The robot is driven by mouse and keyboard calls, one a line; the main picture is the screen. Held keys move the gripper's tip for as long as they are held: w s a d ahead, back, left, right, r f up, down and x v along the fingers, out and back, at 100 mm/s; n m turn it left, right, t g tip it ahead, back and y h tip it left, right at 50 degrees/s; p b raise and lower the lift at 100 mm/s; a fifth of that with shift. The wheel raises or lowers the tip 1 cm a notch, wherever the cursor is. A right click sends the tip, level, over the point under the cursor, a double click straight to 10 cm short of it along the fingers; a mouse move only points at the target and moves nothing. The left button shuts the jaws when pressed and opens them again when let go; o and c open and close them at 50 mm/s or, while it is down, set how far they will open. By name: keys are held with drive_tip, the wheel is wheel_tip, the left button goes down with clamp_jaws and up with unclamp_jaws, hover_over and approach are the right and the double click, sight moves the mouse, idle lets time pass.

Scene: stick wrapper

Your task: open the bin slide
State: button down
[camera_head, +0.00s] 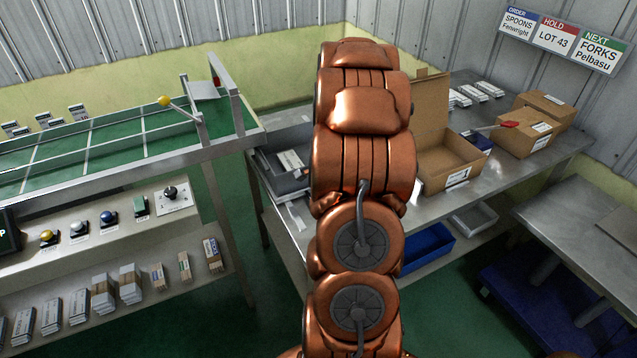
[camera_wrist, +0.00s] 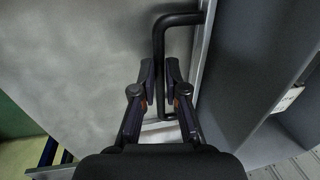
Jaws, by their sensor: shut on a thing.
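In the wrist view a flat pale grey plate (camera_wrist: 85,55), which looks like the bin slide, fills the left and middle. A black bent bar handle (camera_wrist: 160,45) runs along the plate near its right edge. My gripper (camera_wrist: 160,76) has its two dark fingers on either side of the handle's straight part and is shut on it. To the right of the plate edge is a dark grey inside with walls (camera_wrist: 245,75) and a white label. In the head view my copper-coloured arm hides the gripper and the handle.
A steel table (camera_head: 500,165) carries an open cardboard box (camera_head: 440,165), closed boxes (camera_head: 525,132) and a dark grey tray (camera_head: 270,180) left of my arm. A green-topped sorting bench (camera_head: 70,165) with a button panel stands at left. A blue crate (camera_head: 428,250) sits on the lower shelf.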

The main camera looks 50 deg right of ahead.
drive_tip(key=shift+s+a+b, duration=0.25)
drive_tip(key=shift+s+a, duration=0.25)
drive_tip(key=shift+s, duration=0.6)
drive_tip(key=shift+s+a+b, duration=0.3)
drive_tip(key=shift+s+a, duration=0.15)
drive_tip(key=shift+s, duration=0.65)
drive_tip(key=shift+s+a+b, duration=0.25)
drive_tip(key=shift+s+a, duration=0.25)
drive_tip(key=shift+s, duration=0.6)
drive_tip(key=c, duration=1.2)
unclamp_jaws()
wheel_tip(320, 180, up, 12)
drive_tip(key=s, duration=0.2)
drive_tip(key=shift+a, duration=0.4)
drive_tip(key=shift+f, duration=0.1)
